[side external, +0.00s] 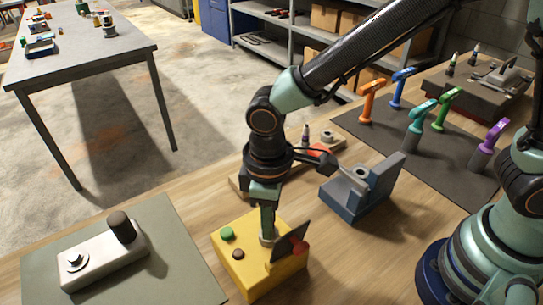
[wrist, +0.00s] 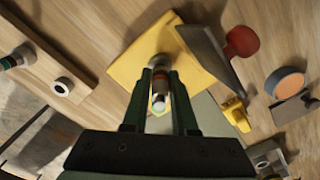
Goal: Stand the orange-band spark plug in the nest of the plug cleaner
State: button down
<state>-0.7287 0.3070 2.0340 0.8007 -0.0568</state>
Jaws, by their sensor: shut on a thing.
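My gripper (side external: 267,232) points down over the yellow box (side external: 230,262), which appears to be the plug cleaner. The box has a green button, a brown button and a dark tilted plate on its top. In the wrist view my gripper (wrist: 160,88) is shut on a spark plug (wrist: 160,82) with a whitish body and an orange-looking band. The yellow box (wrist: 125,68) lies beneath it. In the side view the fingers reach down to a pale ring on the box top. The fingers hide most of the nest, and I cannot tell how deep the plug sits.
The dark plate (side external: 289,243) stands close to the fingers. Behind is a wooden rack (side external: 242,183) with another upright plug (side external: 305,135). A blue-grey fixture (side external: 340,197) stands to the right. A pale device (side external: 105,258) sits on a mat at front left. Several coloured drivers stand farther back.

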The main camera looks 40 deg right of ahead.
dwell(0.3)
jog(key=c, duration=0.6)
grip_release()
notch_tip(320, 180, up, 12)
jog(key=shift+f, duration=0.1)
jog(key=d+r+m+t, duration=0.1)
jog(key=d+m+t, duration=0.1)
jog(key=d, duration=0.6)
jog(key=d+r+m+t, duration=0.1)
jog(key=d+m, duration=0.3)
jog(key=d, duration=0.4)
jog(key=d+r+m+t, duration=0.1)
jog(key=d+m+t, duration=0.1)
jog(key=d, duration=0.7)
jog(key=shift+w+r+m+t, duration=0.3)
jog(key=shift+m, duration=0.2)
